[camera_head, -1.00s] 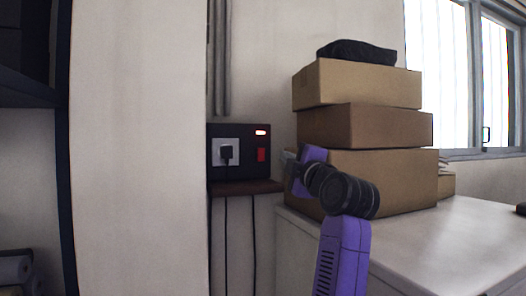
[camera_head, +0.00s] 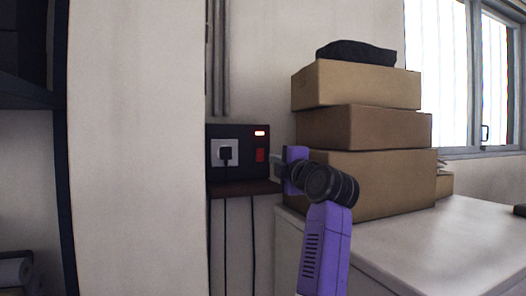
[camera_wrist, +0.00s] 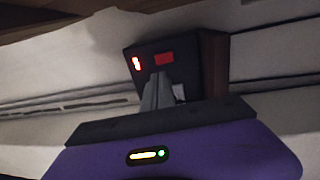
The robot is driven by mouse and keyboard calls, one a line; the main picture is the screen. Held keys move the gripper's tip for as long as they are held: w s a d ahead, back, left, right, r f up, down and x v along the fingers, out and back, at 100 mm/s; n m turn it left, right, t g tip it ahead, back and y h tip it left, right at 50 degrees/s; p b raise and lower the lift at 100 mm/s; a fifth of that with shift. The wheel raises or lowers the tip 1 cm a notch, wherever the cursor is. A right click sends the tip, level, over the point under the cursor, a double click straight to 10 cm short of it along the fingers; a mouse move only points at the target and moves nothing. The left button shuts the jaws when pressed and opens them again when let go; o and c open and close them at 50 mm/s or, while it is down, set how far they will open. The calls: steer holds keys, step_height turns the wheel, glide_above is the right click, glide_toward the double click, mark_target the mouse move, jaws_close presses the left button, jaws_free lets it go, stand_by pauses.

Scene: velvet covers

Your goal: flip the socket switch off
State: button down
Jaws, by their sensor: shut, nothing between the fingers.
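The socket box (camera_head: 241,172) is black and sits on a small brown wall shelf in the head view. It has a white socket plate with a black plug (camera_head: 226,153), a lit red indicator (camera_head: 260,133) and a red switch (camera_head: 260,155). My gripper (camera_head: 276,160) is just right of the switch and looks very close to it. In the wrist view the shut fingers (camera_wrist: 157,92) point at the box, with the red switch (camera_wrist: 164,58) just beyond their tips and the indicator (camera_wrist: 136,63) lit beside it. Contact with the switch cannot be told. The fingers hide part of the socket plate.
Stacked cardboard boxes (camera_head: 365,130) stand on a white counter (camera_head: 440,238) right behind my arm, with a black item (camera_head: 356,52) on top. Cables hang below the shelf (camera_head: 243,188). A wall panel (camera_head: 135,150) stands to the left.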

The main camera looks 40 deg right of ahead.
mark_target(260, 151)
steer(key=p+x, duration=0.3)
steer(key=x, duration=0.5)
steer(key=shift+w+r+p, duration=0.2)
steer(key=shift+p, duration=0.1)
steer(key=shift+w+d+f, duration=0.1)
steer(key=shift+w+d, duration=0.1)
steer(key=shift+w, duration=0.4)
steer(key=shift+d, duration=0.1)
